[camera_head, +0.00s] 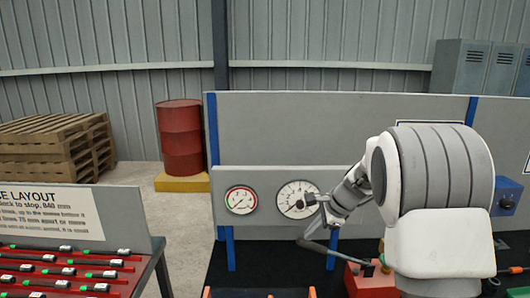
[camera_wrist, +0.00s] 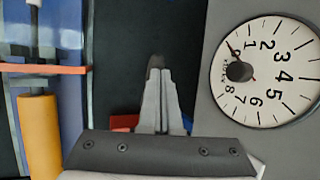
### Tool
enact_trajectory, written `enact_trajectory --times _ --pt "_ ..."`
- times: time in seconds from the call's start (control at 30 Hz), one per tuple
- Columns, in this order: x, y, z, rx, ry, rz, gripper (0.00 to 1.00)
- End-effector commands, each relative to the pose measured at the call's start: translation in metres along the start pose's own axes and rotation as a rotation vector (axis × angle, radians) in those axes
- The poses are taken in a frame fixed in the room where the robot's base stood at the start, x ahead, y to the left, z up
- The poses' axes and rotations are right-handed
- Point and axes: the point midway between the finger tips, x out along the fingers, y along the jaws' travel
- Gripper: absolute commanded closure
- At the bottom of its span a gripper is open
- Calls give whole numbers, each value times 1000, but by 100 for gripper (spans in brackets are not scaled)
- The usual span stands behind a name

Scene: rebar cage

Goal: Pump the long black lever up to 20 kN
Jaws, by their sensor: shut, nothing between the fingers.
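The long black lever (camera_head: 330,251) slants in the head view, its left end higher than its right end at the red pump body (camera_head: 370,284). My gripper (camera_head: 308,199) is shut and empty, above the lever's left end and apart from it, in front of the large white gauge (camera_head: 291,190). In the wrist view my gripper (camera_wrist: 158,75) has its fingers together, and the large gauge (camera_wrist: 285,85) is at the right with numbers 1 to 8. Its dark needle points up-left in that view, near the low end. I cannot make out the lever there.
A smaller gauge (camera_head: 240,200) with a red mark sits left on the same grey panel (camera_head: 262,222). A table of red rebar pieces (camera_head: 60,268) stands at the left. A blue part (camera_wrist: 65,60) and an orange cylinder (camera_wrist: 40,135) show in the wrist view.

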Motion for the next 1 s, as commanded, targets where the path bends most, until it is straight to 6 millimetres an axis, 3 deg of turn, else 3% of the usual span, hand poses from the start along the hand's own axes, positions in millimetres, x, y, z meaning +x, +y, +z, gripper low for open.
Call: enact_trajectory --times 1.0 --pt "17 6 1 0 0 1 100"
